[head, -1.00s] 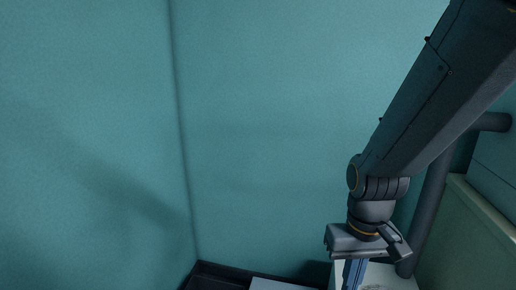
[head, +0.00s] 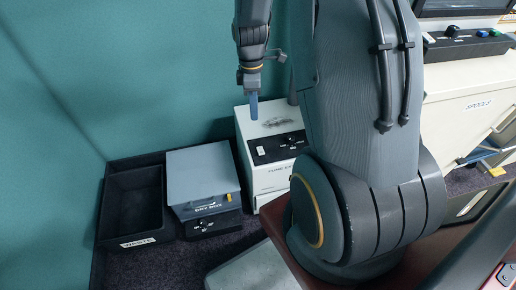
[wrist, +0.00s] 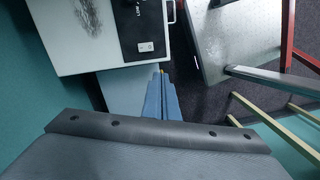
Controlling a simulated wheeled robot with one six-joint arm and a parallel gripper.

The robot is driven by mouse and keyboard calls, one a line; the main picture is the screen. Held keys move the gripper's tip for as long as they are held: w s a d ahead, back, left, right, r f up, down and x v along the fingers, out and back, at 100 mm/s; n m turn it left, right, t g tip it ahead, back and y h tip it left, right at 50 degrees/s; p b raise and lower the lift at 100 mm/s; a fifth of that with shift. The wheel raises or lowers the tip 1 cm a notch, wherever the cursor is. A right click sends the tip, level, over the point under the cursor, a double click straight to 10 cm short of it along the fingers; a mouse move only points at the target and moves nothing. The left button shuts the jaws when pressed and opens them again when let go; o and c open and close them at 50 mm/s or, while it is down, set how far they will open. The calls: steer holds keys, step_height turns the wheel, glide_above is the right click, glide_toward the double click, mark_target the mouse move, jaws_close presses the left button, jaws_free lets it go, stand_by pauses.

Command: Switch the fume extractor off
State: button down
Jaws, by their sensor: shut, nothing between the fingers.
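The fume extractor (head: 254,126) is a white box with a dark front panel and a label that reads "FUME EX", partly hidden by my arm in the head view. In the wrist view the fume extractor (wrist: 72,58) fills the upper left, with a grey smudge on its top. Its black panel carries a small white rocker switch (wrist: 146,46); which way it is set I cannot tell. My gripper (head: 254,117) has blue fingers, shut and empty, pointing down near the extractor. In the wrist view my gripper (wrist: 161,75) shows just beyond the panel's edge; contact is not visible.
A grey dry box (head: 202,172) with a dark control panel stands left of the extractor. A black waste bin (head: 135,205) stands further left by the teal wall. A white drawer cabinet (head: 470,105) is at right. A metal-topped stool (wrist: 222,45) shows in the wrist view.

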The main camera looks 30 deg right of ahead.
mark_target(261, 152)
steer(key=d+f+n, duration=0.1)
steer(key=f, duration=0.5)
steer(key=f+n, duration=0.1)
steer(key=f, duration=0.6)
steer(key=d+f, duration=0.1)
steer(key=f, duration=0.5)
steer(key=shift+d+f+n, duration=0.25)
steer(key=shift+d+n, duration=0.1)
steer(key=shift+n, duration=0.05)
